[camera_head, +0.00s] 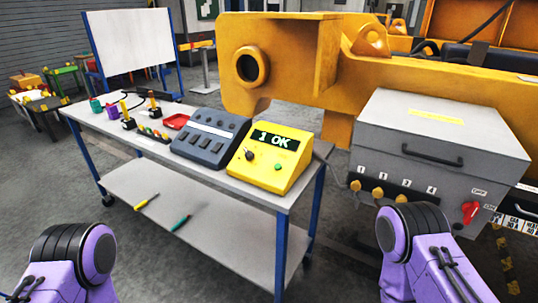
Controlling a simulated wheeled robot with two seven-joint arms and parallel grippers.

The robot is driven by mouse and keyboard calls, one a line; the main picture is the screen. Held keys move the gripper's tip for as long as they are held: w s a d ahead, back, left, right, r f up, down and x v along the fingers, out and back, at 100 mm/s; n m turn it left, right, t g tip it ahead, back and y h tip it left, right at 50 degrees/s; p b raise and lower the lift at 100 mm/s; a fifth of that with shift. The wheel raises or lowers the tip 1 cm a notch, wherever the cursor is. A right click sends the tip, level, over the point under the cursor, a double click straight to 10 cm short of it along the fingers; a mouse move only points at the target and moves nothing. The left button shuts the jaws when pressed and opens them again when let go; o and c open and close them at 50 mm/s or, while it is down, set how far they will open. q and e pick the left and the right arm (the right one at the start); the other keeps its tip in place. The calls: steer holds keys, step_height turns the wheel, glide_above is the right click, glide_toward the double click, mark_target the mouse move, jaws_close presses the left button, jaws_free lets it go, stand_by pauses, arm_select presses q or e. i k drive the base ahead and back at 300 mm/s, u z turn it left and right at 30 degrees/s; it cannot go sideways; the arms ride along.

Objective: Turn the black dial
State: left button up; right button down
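The black dial (249,155) is a small dark knob on the sloped front of a yellow box (268,182). The box stands at the right end of a grey-topped bench. A lit display (275,138) above the dial reads "1 OK", and a green button (278,167) sits to the dial's right. The dial's pointer is too small to read. Purple links of my two arms show at the lower left and lower right, well apart from the box. Neither gripper shows, and nothing touches the dial.
A dark grey box with square keys (210,138) stands left of the yellow box. A grey cabinet (440,145) with a red switch (470,212) stands right. Two screwdrivers lie on the lower shelf (205,200).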

mark_target(250, 155)
steer(key=u, duration=0.75)
steer(key=i, duration=0.4)
steer(key=z, duration=0.55)
